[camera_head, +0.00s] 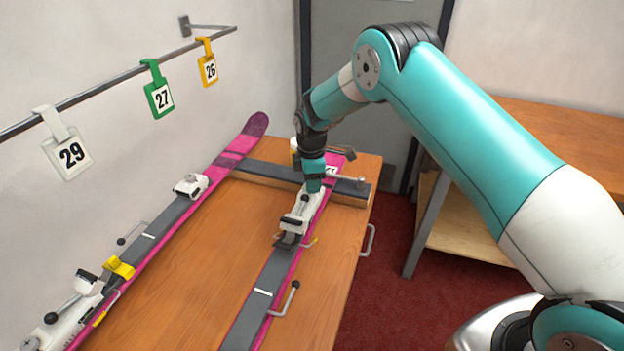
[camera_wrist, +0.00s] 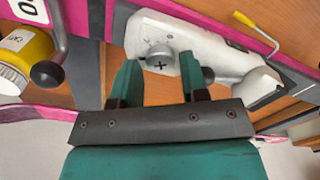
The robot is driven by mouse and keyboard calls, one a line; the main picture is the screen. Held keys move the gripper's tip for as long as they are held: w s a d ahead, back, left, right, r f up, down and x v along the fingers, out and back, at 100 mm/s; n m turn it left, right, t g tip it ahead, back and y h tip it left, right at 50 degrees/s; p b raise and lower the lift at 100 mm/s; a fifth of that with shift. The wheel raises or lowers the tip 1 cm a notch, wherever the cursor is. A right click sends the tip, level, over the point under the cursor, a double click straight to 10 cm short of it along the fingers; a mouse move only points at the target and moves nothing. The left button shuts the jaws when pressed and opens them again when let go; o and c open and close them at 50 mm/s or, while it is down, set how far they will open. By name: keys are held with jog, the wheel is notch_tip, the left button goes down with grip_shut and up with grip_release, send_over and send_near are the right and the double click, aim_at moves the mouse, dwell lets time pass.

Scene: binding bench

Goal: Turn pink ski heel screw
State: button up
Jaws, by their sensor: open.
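The near pink ski (camera_head: 257,293) lies base-down along the bench with a white binding piece (camera_head: 298,219) on it. In the wrist view the white binding piece (camera_wrist: 205,50) shows a grey round screw head (camera_wrist: 160,61) with a dark cross slot on its end. My gripper (camera_wrist: 158,74) is open and empty, its two teal fingers pointing toward the binding. The screw head appears in the gap between the fingertips; I cannot tell whether the fingers reach around it. In the head view my gripper (camera_head: 314,188) is low over the far end of the binding, and the screw is hidden.
A second pink ski (camera_head: 145,241) with bindings lies to the left. A dark crossbar (camera_head: 265,172) supports the skis. A yellow jar (camera_wrist: 32,45) and a black clamp knob (camera_wrist: 47,73) are at the left in the wrist view. Numbered tags (camera_head: 160,98) hang from a wall rail.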

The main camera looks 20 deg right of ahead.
jog(key=shift+f, duration=0.5)
jog(key=c, duration=0.7)
jog(key=shift+o, duration=0.2)
